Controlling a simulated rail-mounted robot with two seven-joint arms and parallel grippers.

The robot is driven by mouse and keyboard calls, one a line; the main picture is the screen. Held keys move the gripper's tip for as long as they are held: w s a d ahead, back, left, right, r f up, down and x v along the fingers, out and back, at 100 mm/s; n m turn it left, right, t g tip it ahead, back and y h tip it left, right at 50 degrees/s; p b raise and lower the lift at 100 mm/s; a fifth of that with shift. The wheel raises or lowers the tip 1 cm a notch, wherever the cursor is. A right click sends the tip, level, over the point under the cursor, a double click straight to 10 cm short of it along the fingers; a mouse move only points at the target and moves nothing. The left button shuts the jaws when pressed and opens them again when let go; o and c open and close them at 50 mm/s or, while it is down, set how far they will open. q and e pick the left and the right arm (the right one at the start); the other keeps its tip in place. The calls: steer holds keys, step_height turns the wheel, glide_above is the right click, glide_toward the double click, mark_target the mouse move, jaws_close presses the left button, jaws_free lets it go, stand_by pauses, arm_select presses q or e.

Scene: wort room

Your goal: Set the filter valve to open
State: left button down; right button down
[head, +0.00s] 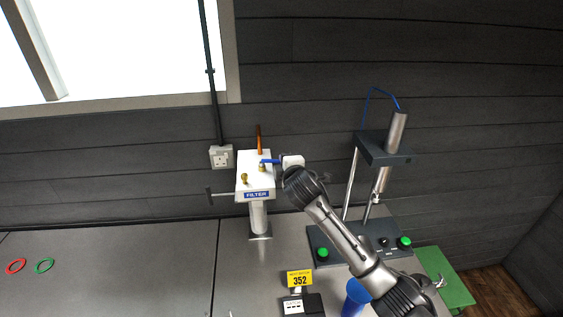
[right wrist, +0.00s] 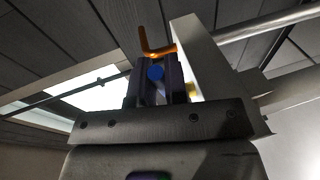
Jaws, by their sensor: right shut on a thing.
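The filter unit is a white box (head: 250,182) labelled FILTER on a metal post at the middle of the bench. A blue valve handle (head: 269,162) sits on its top and points right, towards my right gripper (head: 280,162). In the right wrist view, my right gripper (right wrist: 158,82) is shut with the blue handle (right wrist: 155,73) between its fingers. A copper pipe (head: 259,138) rises behind the handle and also shows in the right wrist view (right wrist: 155,50). The fingers partly hide the handle. My left gripper is not in view.
A lab stand (head: 383,149) with a slanted metal cylinder stands right of the filter, close to my right arm. A yellow 352 sign (head: 299,279) and a blue cup (head: 356,296) are in front.

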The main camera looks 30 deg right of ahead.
steer(key=c, duration=1.2)
jaws_free()
steer(key=shift+o, duration=0.2)
steer(key=b+v, duration=0.2)
steer(key=v, duration=1.1)
steer(key=shift+s+b, duration=0.35)
steer(key=shift+b, duration=0.05)
steer(key=shift+a, duration=0.15)
